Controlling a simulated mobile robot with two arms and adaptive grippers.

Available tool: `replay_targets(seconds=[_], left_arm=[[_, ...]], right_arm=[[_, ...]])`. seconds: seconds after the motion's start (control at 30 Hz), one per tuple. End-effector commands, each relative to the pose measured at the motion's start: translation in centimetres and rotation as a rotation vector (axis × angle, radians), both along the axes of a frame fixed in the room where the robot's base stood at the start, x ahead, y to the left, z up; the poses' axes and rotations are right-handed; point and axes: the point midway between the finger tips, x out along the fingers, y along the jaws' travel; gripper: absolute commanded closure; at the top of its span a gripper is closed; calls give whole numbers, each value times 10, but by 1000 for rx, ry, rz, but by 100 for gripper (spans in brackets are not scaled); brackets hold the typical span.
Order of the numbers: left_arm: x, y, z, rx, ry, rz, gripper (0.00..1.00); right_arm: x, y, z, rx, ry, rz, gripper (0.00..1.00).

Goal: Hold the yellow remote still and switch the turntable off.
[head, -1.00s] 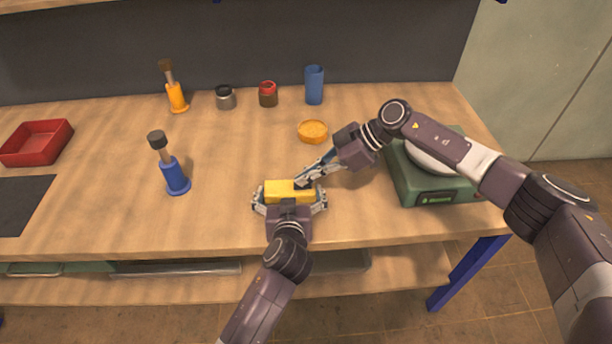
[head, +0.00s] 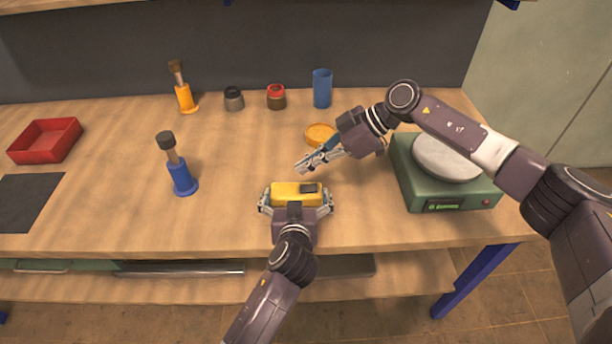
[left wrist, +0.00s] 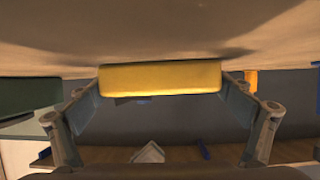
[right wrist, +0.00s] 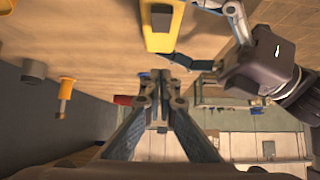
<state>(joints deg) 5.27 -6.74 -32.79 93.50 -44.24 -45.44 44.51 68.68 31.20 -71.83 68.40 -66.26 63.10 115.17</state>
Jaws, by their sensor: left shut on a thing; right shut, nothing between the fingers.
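The yellow remote (head: 290,194) lies on the table near its front edge, with a dark button patch at its right end. It also shows in the left wrist view (left wrist: 160,78) and at the top of the right wrist view (right wrist: 158,38). My left gripper (head: 296,200) is shut on the remote, a finger at each end. My right gripper (head: 302,170) is shut and empty, just behind and above the remote, apart from it. The green turntable (head: 450,202) stands at the right with a pale round plate (head: 447,160) and a small lit green display on its front.
An orange round dish (head: 320,134) sits behind my right gripper. A blue cup (head: 322,88), two small jars (head: 276,97) and an orange-handled tool (head: 185,97) stand at the back. A blue-handled tool (head: 182,178) and a red tray (head: 44,141) are at left.

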Motion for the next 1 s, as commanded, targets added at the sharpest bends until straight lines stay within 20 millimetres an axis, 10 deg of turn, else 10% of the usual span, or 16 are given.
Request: replay_targets(seconds=[0.4,0.93,0.97,1.0], left_arm=[[0,0,-1,0,1,1,36],[0,1,0,0,1,1,36],[0,1,0,0,1,1,2],[0,1,0,0,1,1,0]], right_arm=[[-1,-52,60,-3,1,-5,100],[-2,-56,67,-2,2,-4,100],[-2,-56,67,-2,2,-4,100],[-2,-56,67,-2,2,-4,100]])
